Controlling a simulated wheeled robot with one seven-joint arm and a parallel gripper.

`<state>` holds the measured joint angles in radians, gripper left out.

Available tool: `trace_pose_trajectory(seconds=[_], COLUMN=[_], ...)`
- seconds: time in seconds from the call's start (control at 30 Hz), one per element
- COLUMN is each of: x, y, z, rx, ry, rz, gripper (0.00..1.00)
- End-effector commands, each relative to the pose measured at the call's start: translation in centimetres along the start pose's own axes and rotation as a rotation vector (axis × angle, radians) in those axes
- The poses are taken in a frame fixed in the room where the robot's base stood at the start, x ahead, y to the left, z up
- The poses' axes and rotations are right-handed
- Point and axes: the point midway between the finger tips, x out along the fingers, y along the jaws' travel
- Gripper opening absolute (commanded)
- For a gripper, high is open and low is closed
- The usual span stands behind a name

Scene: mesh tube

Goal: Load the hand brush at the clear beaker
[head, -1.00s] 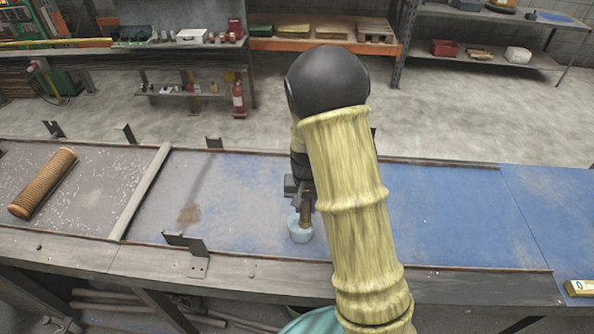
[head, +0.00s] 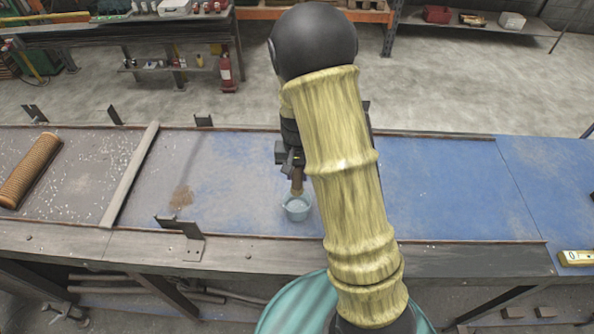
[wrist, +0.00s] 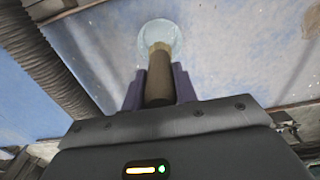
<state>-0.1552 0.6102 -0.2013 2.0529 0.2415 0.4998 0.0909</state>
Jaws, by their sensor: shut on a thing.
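The clear beaker (head: 297,209) stands on the blue part of the bench, below my gripper; it also shows in the wrist view (wrist: 164,30). My gripper (head: 293,166) is shut on the hand brush (head: 298,184), a brown stick-like piece held between the two fingers. In the wrist view the brush (wrist: 159,78) runs from between the fingers (wrist: 160,88) to the beaker. Its far end overlaps the beaker's mouth; I cannot tell how deep it reaches inside. My arm hides part of the bench to the right of the beaker.
A brown ribbed mesh tube (head: 30,170) lies at the bench's left end, beyond a raised divider bar (head: 129,175). A metal bracket (head: 182,228) stands on the front edge, left of the beaker. A yellow level (head: 577,258) lies at the far right. The blue surface (head: 440,190) is otherwise clear.

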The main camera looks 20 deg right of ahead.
Motion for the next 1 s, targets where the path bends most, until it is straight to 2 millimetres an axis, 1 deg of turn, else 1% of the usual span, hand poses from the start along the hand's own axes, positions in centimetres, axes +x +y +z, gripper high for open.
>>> trace_pose_trajectory(seconds=[0.03, 0.1, 1.0], x=[0.8, 1.4, 8.5], y=[0.0, 0.0, 0.0], z=[0.0, 0.0, 0.0], rx=[0.000, 0.000, 0.000], ry=[0.000, 0.000, -0.001], rz=[0.000, 0.000, 0.001], gripper=[0.06, 0.06, 0.06])
